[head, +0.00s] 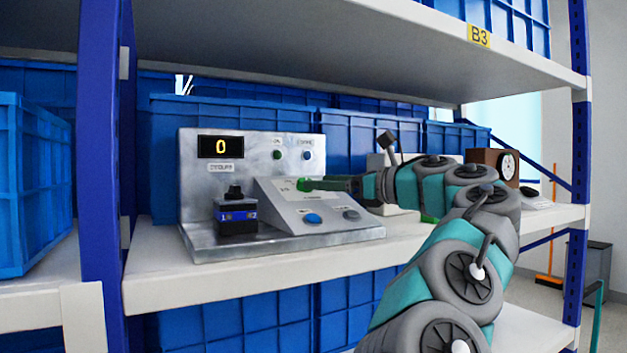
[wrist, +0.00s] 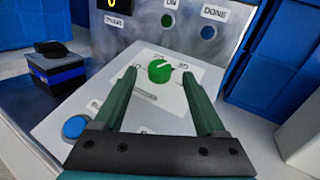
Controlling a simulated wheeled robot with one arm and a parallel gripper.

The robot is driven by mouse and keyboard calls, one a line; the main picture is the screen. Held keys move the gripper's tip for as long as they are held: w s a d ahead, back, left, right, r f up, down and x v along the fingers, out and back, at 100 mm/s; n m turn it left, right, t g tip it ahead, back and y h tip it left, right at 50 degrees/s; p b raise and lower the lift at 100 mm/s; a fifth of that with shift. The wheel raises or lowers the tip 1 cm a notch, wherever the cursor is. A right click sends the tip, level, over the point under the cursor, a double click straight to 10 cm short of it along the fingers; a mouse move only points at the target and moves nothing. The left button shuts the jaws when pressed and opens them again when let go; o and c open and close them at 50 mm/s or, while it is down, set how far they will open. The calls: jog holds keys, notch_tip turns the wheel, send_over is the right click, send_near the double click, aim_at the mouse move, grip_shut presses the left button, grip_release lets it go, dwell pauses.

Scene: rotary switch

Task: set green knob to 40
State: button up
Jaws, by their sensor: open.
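The green knob (wrist: 159,71) is on a white dial plate on the sloped face of the metal panel. A pale pointer line shows on its top, toward the upper right in the wrist view; the exact setting is too small to read. In the head view the knob (head: 304,184) is partly hidden by my gripper. My gripper (wrist: 162,74) is open, with one green finger on each side of the knob and clear gaps to it. The display (head: 220,147) on the panel's upright back reads 0.
A black and blue block with a dark knob (head: 236,214) stands at the panel's left. A blue button (head: 312,219) and a grey button (head: 351,215) sit below the dial. Blue crates (head: 30,185) crowd the shelf, and an upper shelf (head: 300,40) hangs above.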

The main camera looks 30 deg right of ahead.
jog(key=shift+x, duration=1.5)
jog(key=shift+c, duration=0.2)
grip_shut()
